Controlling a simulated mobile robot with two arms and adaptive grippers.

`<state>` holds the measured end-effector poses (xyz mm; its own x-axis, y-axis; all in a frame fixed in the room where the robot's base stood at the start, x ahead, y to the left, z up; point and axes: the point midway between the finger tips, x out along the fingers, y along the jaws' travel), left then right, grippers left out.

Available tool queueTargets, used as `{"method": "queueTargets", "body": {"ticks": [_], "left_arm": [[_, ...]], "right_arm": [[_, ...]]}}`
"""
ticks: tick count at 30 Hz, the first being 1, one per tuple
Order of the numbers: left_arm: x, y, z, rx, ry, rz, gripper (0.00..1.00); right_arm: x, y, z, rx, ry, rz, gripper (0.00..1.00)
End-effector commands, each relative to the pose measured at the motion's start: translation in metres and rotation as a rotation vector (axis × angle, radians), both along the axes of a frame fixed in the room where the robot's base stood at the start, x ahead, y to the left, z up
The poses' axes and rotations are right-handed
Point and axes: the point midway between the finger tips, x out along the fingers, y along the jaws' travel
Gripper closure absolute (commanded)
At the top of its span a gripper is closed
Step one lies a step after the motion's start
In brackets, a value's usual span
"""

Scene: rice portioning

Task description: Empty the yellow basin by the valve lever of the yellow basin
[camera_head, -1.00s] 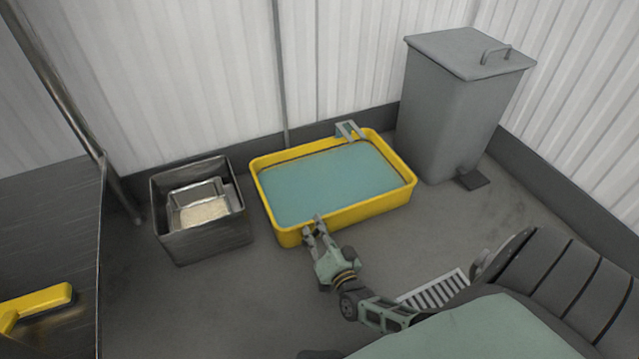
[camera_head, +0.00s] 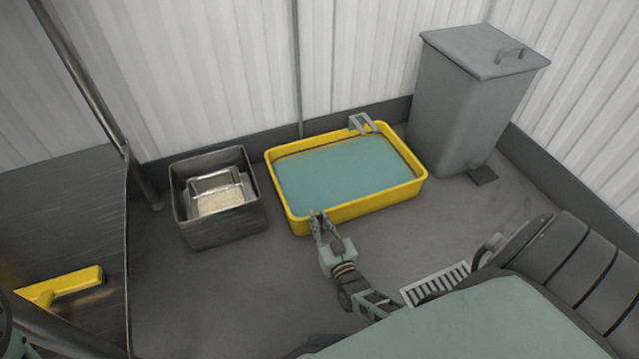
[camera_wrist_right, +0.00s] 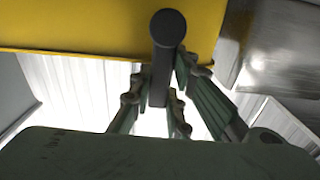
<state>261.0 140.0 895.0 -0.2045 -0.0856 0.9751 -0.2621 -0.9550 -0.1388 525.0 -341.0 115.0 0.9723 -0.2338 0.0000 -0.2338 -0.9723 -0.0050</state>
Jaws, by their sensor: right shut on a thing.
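The yellow basin (camera_head: 388,205) stands on the floor, filled with blue-green water (camera_head: 345,168). My right gripper (camera_head: 318,217) is at the basin's near wall, left of its middle. In the right wrist view, its fingers (camera_wrist_right: 158,95) are shut on the dark valve lever (camera_wrist_right: 168,30), which has a round end and a bar between the fingers. The yellow basin wall (camera_wrist_right: 85,25) fills the top of that view. The lever is too small to make out in the head view. My left gripper is out of view.
A metal sink (camera_head: 222,232) with a pan of rice (camera_head: 216,198) stands left of the basin. A grey pedal bin (camera_head: 465,115) stands at the right. A floor drain grate (camera_head: 436,284) lies in front. A metal table (camera_head: 70,215) with a yellow object (camera_head: 75,280) is at left.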

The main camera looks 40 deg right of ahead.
Motion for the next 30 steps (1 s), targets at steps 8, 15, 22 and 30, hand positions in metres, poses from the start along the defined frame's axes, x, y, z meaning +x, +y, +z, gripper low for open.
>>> {"method": "queueTargets", "body": {"ticks": [8,15,22,30], "left_arm": [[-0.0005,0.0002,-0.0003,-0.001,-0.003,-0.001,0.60],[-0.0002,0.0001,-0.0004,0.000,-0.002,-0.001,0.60],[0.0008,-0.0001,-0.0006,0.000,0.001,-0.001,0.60],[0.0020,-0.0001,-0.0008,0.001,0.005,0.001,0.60]], "right_arm": [[-0.0004,0.0007,-0.0014,-0.026,0.009,0.002,1.00],[-0.0004,0.0009,-0.0015,-0.028,0.010,0.004,1.00],[-0.0002,0.0006,-0.0009,-0.024,0.008,0.002,0.66],[0.0000,0.0000,-0.0002,-0.021,0.005,0.001,0.64]]}}
